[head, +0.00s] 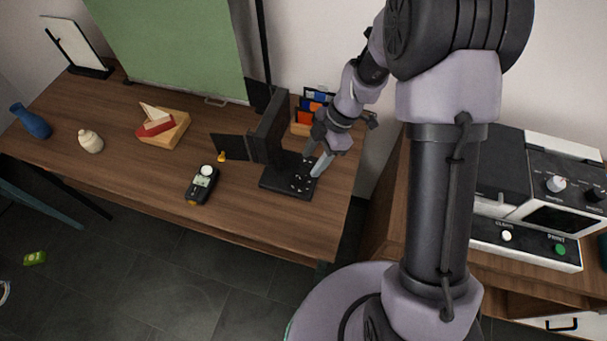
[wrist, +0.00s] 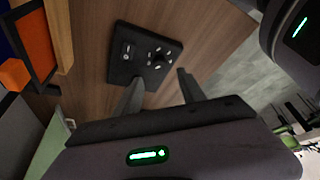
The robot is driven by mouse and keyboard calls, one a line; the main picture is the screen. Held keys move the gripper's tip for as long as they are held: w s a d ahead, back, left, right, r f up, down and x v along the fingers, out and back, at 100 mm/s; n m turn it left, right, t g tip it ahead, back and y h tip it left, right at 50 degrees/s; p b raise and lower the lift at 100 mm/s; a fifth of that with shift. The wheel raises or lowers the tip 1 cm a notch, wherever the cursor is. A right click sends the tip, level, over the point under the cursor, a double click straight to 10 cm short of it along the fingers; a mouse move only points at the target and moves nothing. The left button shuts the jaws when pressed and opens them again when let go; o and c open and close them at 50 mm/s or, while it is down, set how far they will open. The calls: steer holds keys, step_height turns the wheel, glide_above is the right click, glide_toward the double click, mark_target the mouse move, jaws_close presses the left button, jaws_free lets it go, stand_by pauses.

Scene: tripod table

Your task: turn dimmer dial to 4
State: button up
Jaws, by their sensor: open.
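The dimmer dial (wrist: 157,61) is a small dark knob ringed by white marks on a black base plate (wrist: 120,72). The dial's setting is too small to read. In the head view the plate (head: 272,183) lies on the wooden table under a black upright lamp panel (head: 270,130), near the table's right end. My gripper (head: 314,161) is above the plate's right side. In the wrist view my gripper (wrist: 158,88) has its two fingers apart, with nothing between them. The fingertips appear short of the dial, and I see no contact.
A handheld meter (head: 201,185), a red-and-wood block (head: 160,127), a white vase (head: 90,141) and a blue vase (head: 31,122) stand to the left. An orange-and-blue holder (head: 308,113) is behind my gripper. A machine (head: 540,205) stands on the right counter.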

mark_target(301, 179)
steer(key=b+x, duration=0.2)
steer(key=x, duration=0.6)
steer(key=shift+d, duration=0.1)
jaws_close()
